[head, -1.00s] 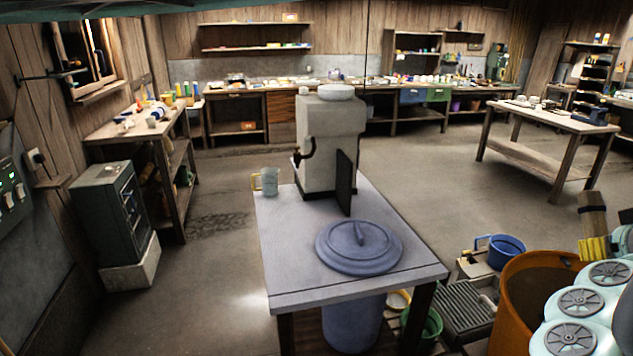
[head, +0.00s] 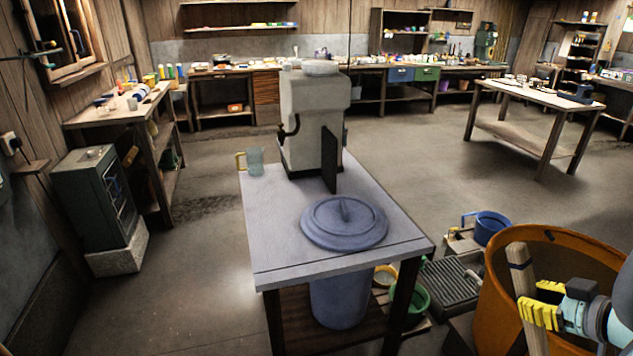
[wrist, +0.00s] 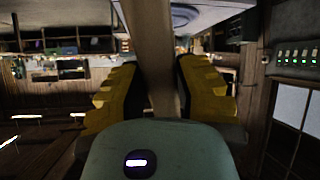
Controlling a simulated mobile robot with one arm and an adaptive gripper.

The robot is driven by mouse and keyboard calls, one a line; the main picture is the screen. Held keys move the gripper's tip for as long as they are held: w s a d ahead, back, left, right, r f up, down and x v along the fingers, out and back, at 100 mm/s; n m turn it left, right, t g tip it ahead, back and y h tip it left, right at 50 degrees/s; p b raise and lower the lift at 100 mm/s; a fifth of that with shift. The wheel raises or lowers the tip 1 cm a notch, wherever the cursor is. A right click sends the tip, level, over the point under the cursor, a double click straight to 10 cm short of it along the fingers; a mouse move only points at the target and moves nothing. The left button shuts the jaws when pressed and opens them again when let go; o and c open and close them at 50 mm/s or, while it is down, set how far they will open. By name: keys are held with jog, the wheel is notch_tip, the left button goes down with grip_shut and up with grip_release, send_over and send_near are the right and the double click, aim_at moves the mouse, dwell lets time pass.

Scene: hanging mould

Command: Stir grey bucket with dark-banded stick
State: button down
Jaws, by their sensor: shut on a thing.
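The wooden stick with a dark band (head: 527,304) stands nearly upright, slightly tilted, at the lower right of the head view. My gripper (head: 541,303) has its yellow fingers shut on it. In the wrist view the stick (wrist: 153,55) runs between the yellow fingers of my gripper (wrist: 157,95). The stick is in front of the orange tub in the picture; its lower end is out of frame. A blue-grey bucket (head: 338,302) shows under the near table, directly below a round blue-grey lid (head: 330,237) on the tabletop. Whether the two are joined, and the bucket's inside, cannot be seen.
The near table (head: 290,255) carries a pale dispenser (head: 310,110) with a dark panel and a glass jug (head: 255,162). A large orange tub (head: 575,255) stands at the right. A blue bucket (head: 490,227) and green bucket (head: 413,301) are between them. The floor left of the table is clear.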

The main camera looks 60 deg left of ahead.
jog(key=shift+s+a+f+n+p, duration=0.6)
jog(key=shift+s+a+f, duration=1.55)
jog(key=shift+a+f, duration=1.15)
jog(key=w+d+f+b, duration=0.1)
jog(key=d+f+b, duration=0.5)
jog(key=f+b, duration=0.6)
jog(key=b, duration=0.6)
jog(key=shift+w+d+g+y, duration=0.2)
jog(key=shift+g+y, duration=0.1)
jog(key=shift+g, duration=0.1)
